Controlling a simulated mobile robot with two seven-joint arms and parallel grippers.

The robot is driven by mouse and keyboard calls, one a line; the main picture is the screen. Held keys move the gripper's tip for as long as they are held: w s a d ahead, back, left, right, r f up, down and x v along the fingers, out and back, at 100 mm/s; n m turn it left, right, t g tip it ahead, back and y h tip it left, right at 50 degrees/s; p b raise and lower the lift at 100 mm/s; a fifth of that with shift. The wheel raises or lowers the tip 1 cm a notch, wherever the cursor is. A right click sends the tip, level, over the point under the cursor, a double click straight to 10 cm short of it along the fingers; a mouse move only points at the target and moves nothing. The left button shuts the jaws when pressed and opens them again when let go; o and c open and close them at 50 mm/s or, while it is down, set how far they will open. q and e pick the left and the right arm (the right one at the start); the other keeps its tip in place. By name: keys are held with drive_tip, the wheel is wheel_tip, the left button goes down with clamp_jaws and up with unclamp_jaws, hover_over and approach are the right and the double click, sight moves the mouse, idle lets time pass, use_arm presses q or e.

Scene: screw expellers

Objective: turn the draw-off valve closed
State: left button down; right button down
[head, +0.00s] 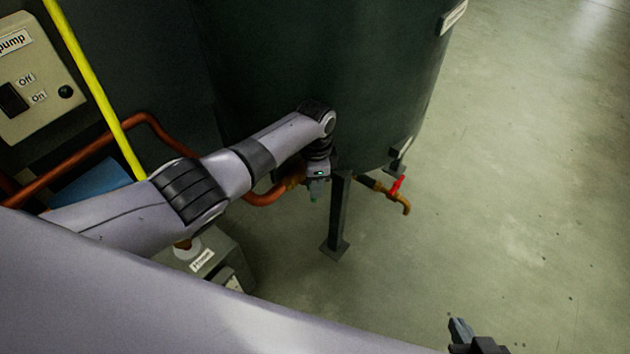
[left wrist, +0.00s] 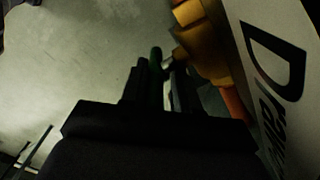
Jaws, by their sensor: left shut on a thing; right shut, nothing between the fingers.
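My left gripper (head: 318,188) is under the dark tank, beside the brass fitting on the copper pipe. In the left wrist view my left gripper (left wrist: 157,85) is shut on a dark green lever (left wrist: 155,57), next to a brass valve body (left wrist: 202,38). The lever's tip (head: 313,198) shows small and green below the gripper in the head view. A brass tap with a red handle (head: 397,187) stands out from the tank's underside to the right, apart from the gripper. My right gripper (head: 462,333) is shut and empty at the bottom.
The dark tank (head: 340,80) stands on legs (head: 337,215). A copper pipe (head: 265,197) runs below it. A white label (left wrist: 268,75) starting with "D" is close in the left wrist view. A pump switch box (head: 32,75) and yellow pipe (head: 95,85) are left. Floor at right is clear.

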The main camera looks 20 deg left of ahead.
use_arm(q)
drive_tip(key=c, duration=0.9)
unclamp_jaws()
drive_tip(key=shift+s+a+f, duration=0.15)
drive_tip(key=shift+s+f, duration=0.05)
drive_tip(key=shift+s, duration=0.1)
drive_tip(key=shift+o, duration=0.2)
drive_tip(key=shift+w, duration=0.1)
drive_tip(key=shift+w+r, duration=0.15)
drive_tip(key=shift+r, duration=0.05)
drive_tip(key=shift+r, duration=0.1)
wheel_tip(320, 180, up, 8)
drive_tip(key=p, duration=0.9)
drive_tip(key=shift+f, duration=0.2)
